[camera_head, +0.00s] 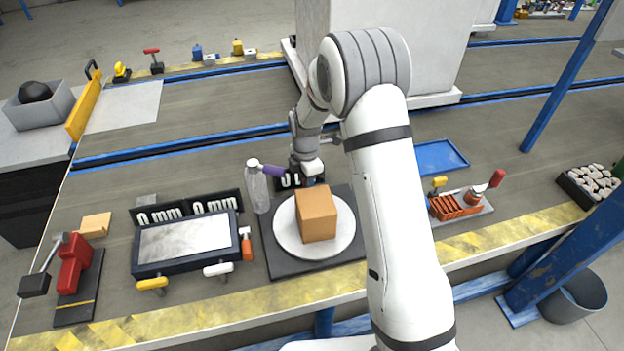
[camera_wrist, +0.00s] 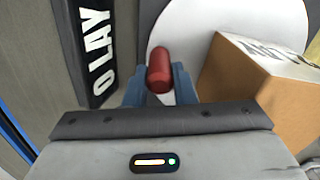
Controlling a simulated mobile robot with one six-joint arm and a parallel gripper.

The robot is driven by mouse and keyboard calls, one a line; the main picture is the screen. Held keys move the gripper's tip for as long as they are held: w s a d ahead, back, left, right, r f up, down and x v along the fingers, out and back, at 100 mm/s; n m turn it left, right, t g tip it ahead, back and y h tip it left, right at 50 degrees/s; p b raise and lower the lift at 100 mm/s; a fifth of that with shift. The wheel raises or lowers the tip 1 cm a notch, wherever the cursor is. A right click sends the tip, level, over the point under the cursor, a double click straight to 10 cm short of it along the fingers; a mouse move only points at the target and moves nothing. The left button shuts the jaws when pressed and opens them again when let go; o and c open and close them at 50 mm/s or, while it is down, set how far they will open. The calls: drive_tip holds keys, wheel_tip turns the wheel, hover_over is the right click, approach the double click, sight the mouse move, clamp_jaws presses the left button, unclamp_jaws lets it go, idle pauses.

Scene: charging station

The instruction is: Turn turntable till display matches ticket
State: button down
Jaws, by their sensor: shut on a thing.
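The turntable (camera_head: 287,240) is a white disc on a dark square base, with a brown box (camera_head: 316,214) on it. I cannot identify a ticket.
A clear bottle (camera_head: 258,188) stands left of the turntable. Further left is a dark-framed plate (camera_head: 185,243) with two "0 mm" displays behind it. A blue tray (camera_head: 440,157) and an orange rack (camera_head: 455,207) are at right.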

drive_tip(key=shift+w+a+r+n, duration=0.2)
drive_tip(key=shift+a+n, duration=0.15)
drive_tip(key=shift+n, duration=0.05)
idle(0.4)
drive_tip(key=c, duration=1.2)
unclamp_jaws()
drive_tip(key=shift+f, duration=0.1)
drive_tip(key=shift+s, duration=0.1)
wheel_tip(320, 180, up, 8)
drive_tip(key=shift+f+p, duration=0.15)
drive_tip(key=shift+p, duration=0.6)
drive_tip(key=shift+c, duration=0.5)
